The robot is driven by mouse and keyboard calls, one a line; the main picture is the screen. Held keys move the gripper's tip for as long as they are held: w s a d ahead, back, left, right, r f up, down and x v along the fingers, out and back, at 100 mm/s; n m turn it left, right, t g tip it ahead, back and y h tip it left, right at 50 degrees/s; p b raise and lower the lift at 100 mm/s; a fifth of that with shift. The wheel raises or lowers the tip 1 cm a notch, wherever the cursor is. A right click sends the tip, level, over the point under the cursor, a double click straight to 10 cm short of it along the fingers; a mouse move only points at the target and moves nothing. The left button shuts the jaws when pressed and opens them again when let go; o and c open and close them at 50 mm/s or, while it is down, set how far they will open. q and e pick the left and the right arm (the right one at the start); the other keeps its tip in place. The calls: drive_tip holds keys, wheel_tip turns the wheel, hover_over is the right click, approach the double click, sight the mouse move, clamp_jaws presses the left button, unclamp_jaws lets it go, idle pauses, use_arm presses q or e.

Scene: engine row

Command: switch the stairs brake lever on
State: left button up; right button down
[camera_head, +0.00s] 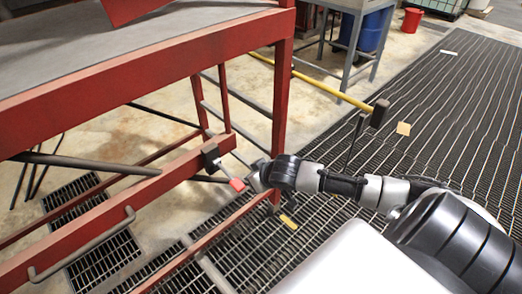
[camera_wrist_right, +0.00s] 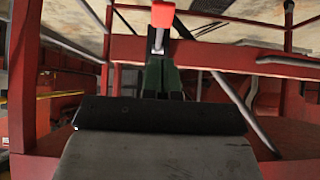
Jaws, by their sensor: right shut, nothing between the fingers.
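The brake lever has a red grip (camera_head: 237,184) on a short metal shaft, which comes out of a dark block on the red lower rail of the steel frame. My right gripper (camera_head: 253,179) comes in from the right, with its tip close beside the red grip. In the right wrist view the red grip (camera_wrist_right: 162,14) is at the top centre, and the shut, empty green fingers of my right gripper (camera_wrist_right: 163,75) lie just below it. I cannot tell whether they touch. My left gripper is not in view.
The red steel frame (camera_head: 280,105) has an upright post just behind my gripper. A grey bar handle (camera_head: 85,247) sits on the lower rail at left. A yellow pole (camera_head: 325,92) with a dark end block (camera_head: 380,113) crosses behind. Dark floor grating (camera_head: 440,110) lies open at right.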

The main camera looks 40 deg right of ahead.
drive_tip(key=v, duration=0.3)
drive_tip(key=shift+s+r, duration=0.1)
drive_tip(key=shift+s, duration=0.25)
